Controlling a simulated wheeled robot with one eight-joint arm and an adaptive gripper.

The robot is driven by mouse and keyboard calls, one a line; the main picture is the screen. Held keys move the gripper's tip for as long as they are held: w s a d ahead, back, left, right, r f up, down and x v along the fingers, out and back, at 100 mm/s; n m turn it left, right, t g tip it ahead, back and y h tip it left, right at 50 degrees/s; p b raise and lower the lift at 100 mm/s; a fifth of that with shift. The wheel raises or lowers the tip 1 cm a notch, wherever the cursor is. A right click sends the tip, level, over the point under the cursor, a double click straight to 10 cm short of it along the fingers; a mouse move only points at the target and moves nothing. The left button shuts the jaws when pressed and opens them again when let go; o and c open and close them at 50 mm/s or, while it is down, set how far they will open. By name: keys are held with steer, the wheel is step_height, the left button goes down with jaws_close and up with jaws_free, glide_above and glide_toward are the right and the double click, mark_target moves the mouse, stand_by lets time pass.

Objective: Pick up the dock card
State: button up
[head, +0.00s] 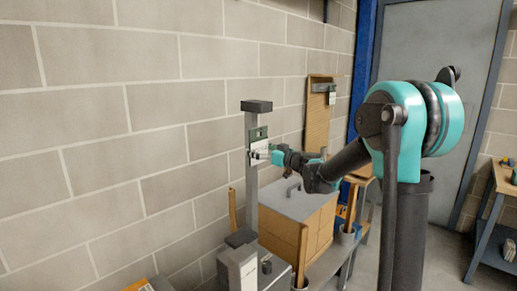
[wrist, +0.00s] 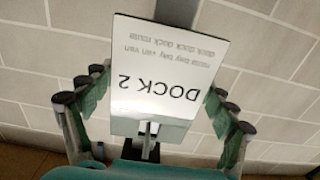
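The dock card is a white card printed "DOCK 2" (wrist: 165,85), upside down in the wrist view and in front of a grey post. It shows small and pale on the upright grey post (head: 251,190) in the head view, partly behind my gripper (head: 264,152). In the wrist view the fingers of my gripper (wrist: 158,86) are spread wide, one beside each side edge of the card. I cannot tell whether the fingertips touch the card edges. A small dark clip-like part (wrist: 148,135) shows below the card.
A block wall (head: 110,130) stands close behind the post. A wooden box with a grey top (head: 302,205) and a bench of goods lie below my arm. A tan board (head: 320,110) hangs to the right. A shelf (head: 497,225) stands at the far right.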

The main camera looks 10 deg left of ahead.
steer(key=shift+c, duration=1)
steer(key=shift+r, duration=0.15)
steer(key=shift+r, duration=0.7)
steer(key=v, duration=1.8)
steer(key=shift+s+d+f, duration=0.1)
steer(key=shift+f, duration=0.05)
